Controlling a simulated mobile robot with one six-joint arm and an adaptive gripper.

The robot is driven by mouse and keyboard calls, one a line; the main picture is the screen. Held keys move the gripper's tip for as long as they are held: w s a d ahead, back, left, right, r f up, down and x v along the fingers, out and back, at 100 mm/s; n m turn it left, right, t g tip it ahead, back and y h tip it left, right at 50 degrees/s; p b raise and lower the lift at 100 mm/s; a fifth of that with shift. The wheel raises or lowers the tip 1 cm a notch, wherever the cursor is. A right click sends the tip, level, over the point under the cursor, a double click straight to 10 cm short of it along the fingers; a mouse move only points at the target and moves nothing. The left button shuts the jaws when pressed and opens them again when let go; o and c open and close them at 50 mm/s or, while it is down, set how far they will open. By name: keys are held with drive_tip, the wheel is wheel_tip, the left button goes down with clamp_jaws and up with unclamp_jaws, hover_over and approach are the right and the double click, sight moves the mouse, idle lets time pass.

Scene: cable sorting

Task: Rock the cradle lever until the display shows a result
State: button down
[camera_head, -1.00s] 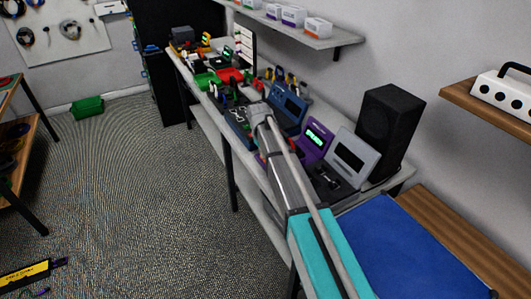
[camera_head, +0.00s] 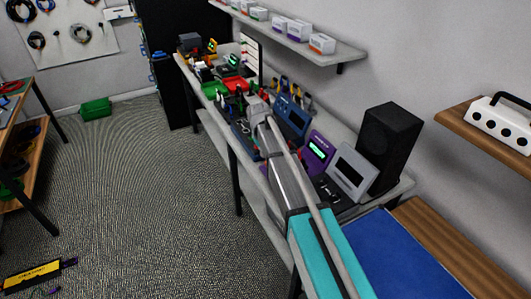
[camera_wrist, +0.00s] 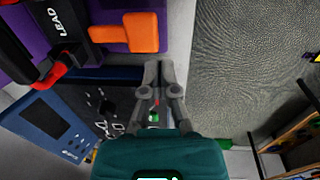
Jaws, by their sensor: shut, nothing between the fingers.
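The purple tester shows in the head view with its display (camera_head: 318,149) lit by green characters too small to read. In the wrist view its purple base (camera_wrist: 20,38) is at the top left, with a black cradle marked LEAD. An orange lever handle (camera_wrist: 142,32) sticks out of the cradle to the right. My gripper (camera_wrist: 159,66) is shut and empty, its tips just below and right of the orange handle in the picture. A small gap shows between them, but I cannot tell the depth. In the head view my arm hides the lever and the fingers.
A blue device (camera_wrist: 42,118) with a dark screen is at the left in the wrist view. A grey device (camera_head: 352,172) and a black speaker (camera_head: 389,147) stand nearer on the bench.

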wheel_tip(320, 180, up, 6)
drive_tip(key=a+p, duration=0.1)
drive_tip(key=p, duration=0.4)
drive_tip(key=shift+s+a, duration=0.15)
drive_tip(key=shift+s, duration=0.2)
idle(0.4)
drive_tip(key=s+d+f+m+y, duration=0.1)
drive_tip(key=s+d+m, duration=0.5)
drive_tip(key=s+d, duration=1.6)
drive_tip(key=s+b, duration=0.1)
drive_tip(key=s, duration=0.3)
drive_tip(key=shift+f+g, duration=0.15)
drive_tip(key=shift+g, duration=0.15)
drive_tip(key=shift+w, duration=0.1)
drive_tip(key=shift+d, duration=0.25)
